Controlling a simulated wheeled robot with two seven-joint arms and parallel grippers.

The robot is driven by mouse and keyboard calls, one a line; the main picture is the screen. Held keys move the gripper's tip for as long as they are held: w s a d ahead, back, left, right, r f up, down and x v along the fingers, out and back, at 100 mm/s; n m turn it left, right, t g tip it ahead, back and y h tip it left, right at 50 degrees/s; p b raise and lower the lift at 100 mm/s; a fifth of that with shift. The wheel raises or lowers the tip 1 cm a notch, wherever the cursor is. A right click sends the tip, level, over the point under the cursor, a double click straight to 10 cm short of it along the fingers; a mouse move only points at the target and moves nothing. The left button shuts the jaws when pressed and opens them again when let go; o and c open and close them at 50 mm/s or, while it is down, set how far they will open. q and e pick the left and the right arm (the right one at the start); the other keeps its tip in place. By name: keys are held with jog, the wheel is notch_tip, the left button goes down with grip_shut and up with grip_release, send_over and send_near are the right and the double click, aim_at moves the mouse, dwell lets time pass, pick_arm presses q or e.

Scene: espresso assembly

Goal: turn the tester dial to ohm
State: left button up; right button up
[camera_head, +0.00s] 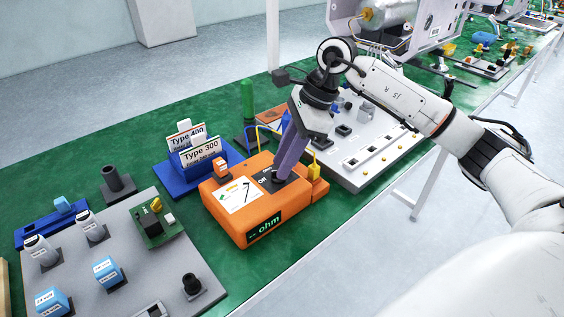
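The orange tester (222,221) sits on the green table mat. Its front display (264,227) is lit and reads "-- ohm" in green. My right gripper (280,176) reaches down from above, with its purple fingers at the dark dial area on the tester's top right. The fingers cover the dial, so its pointer is hidden, and I cannot tell whether they are shut on it or only touching. A white label sheet (237,194) lies on the tester's top left. My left gripper is not in view.
Blue holders with Type 400 (187,137) and Type 300 (203,152) cards stand behind the tester. A grey tray (150,275) with several parts lies at left. A pale panel (365,158) is at right. A green cylinder (247,100) stands behind.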

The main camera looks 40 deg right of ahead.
jog(key=shift+w+a+f, duration=0.1)
jog(key=shift+a+f, duration=0.1)
jog(key=shift+f, duration=0.3)
grip_shut()
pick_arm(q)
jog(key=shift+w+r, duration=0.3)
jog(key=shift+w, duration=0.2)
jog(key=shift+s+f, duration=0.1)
